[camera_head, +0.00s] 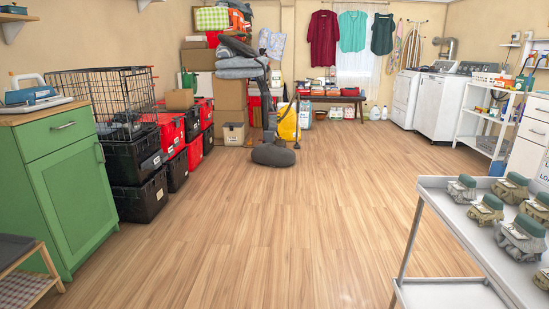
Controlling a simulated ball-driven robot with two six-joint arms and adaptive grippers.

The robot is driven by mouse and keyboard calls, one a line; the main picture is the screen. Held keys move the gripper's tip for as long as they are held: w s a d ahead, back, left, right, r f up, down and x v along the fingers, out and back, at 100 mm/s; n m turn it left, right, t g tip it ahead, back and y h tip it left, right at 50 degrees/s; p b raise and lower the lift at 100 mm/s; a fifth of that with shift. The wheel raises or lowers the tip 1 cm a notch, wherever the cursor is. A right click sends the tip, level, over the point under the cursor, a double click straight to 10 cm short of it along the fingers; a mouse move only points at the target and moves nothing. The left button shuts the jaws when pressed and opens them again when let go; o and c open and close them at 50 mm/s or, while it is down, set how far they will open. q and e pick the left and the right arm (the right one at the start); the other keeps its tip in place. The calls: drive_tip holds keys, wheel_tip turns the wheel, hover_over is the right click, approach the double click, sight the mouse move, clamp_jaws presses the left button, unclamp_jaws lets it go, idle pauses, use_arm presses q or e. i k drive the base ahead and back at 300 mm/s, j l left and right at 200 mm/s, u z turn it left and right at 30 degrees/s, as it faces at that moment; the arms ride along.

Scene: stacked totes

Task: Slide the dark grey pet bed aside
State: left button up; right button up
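Grey padded, cushion-like items (240,68) are stacked on cardboard boxes at the back, left of centre; the darker one on top (238,46) may be the dark grey pet bed. A dark grey rounded object (273,156) lies on the floor in front of the boxes, with a dark upright pole or hose rising from it. I cannot tell whether it is a pet bed or the base of an appliance. Neither of my grippers is in view.
Red and black totes (133,160) and a wire crate (104,95) line the left, behind a green cabinet (75,190). A grey cart (450,215) with several small green-topped items stands at the right front. The middle wooden floor (270,230) is clear.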

sight(269, 153)
drive_tip(key=i+j+u, duration=0.1)
drive_tip(key=i, duration=0.2)
drive_tip(key=i+j, duration=0.1)
drive_tip(key=i, duration=2.25)
drive_tip(key=i+z, duration=0.1)
drive_tip(key=i, duration=0.75)
drive_tip(key=i+z, duration=0.1)
drive_tip(key=i, duration=0.7)
drive_tip(key=i+j+z, duration=0.1)
drive_tip(key=i, duration=0.75)
drive_tip(key=i+l+z, duration=0.35)
drive_tip(key=i, duration=0.35)
drive_tip(key=i+j+z, duration=0.1)
drive_tip(key=i+z, duration=0.25)
drive_tip(key=i, duration=0.4)
drive_tip(key=i+j+z, duration=0.15)
drive_tip(key=i+z, duration=0.15)
drive_tip(key=i, duration=0.4)
drive_tip(key=i+u, duration=0.45)
drive_tip(key=i+l+u, duration=0.1)
drive_tip(key=i+u, duration=0.35)
drive_tip(key=i, duration=0.15)
drive_tip(key=i+l+u, duration=0.45)
drive_tip(key=i+j+u, duration=0.15)
drive_tip(key=u, duration=0.3)
drive_tip(key=i+u, duration=0.6)
drive_tip(key=u, duration=0.25)
drive_tip(key=i+l+u, duration=0.2)
drive_tip(key=u, duration=0.25)
drive_tip(key=i, duration=0.05)
